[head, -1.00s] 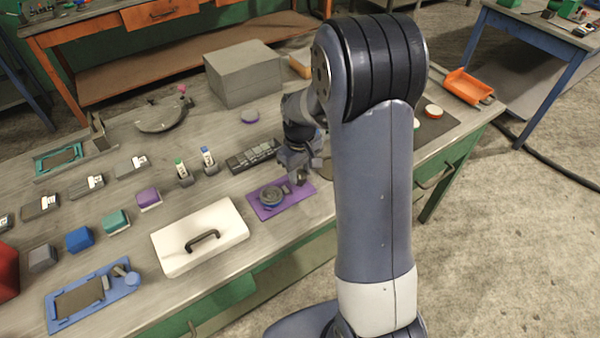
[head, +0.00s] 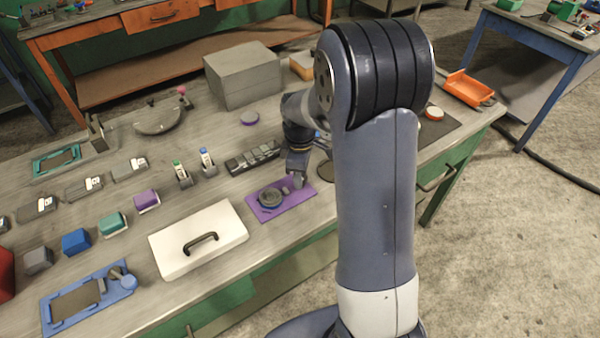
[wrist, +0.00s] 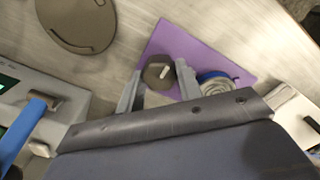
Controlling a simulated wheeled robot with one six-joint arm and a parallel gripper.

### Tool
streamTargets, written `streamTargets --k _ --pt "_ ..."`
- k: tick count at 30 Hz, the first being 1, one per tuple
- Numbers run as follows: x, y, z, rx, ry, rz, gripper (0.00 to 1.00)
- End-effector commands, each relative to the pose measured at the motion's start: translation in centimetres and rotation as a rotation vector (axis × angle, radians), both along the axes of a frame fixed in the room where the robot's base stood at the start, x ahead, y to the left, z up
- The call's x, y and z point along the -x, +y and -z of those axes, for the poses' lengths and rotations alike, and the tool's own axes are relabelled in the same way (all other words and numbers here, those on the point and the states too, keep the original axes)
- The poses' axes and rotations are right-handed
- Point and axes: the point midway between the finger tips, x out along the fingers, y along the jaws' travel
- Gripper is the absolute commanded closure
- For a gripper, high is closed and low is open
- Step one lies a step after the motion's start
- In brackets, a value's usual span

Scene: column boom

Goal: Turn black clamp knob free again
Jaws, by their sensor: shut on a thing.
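A purple plate (head: 296,200) lies near the front edge of the bench. It carries a dark round clamp knob with a pale bar mark (wrist: 157,73), and beside it a round grey piece (head: 269,197), which shows a blue ring in the wrist view (wrist: 220,84). My gripper (wrist: 158,78) has one finger on each side of the knob and is shut on it. In the head view my gripper (head: 298,178) is low at the plate's right part and mostly hides the knob. The finger contact itself is partly hidden.
A large grey box (head: 243,75) stands farther back.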

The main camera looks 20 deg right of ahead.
Motion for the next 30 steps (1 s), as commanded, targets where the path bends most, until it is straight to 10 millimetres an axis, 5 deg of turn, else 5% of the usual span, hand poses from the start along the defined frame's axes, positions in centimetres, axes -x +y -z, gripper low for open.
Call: streamTargets --k 14,15,23,30 --pt "-0.06 0.00 -0.07 0.000 -0.002 -0.016 0.89" --pt "-0.06 0.00 -0.07 0.000 -0.002 -0.016 0.64" --pt "-0.03 0.01 -0.04 0.000 -0.001 -0.015 0.44" --pt "-0.03 0.00 -0.13 0.000 -0.001 -0.015 0.44"
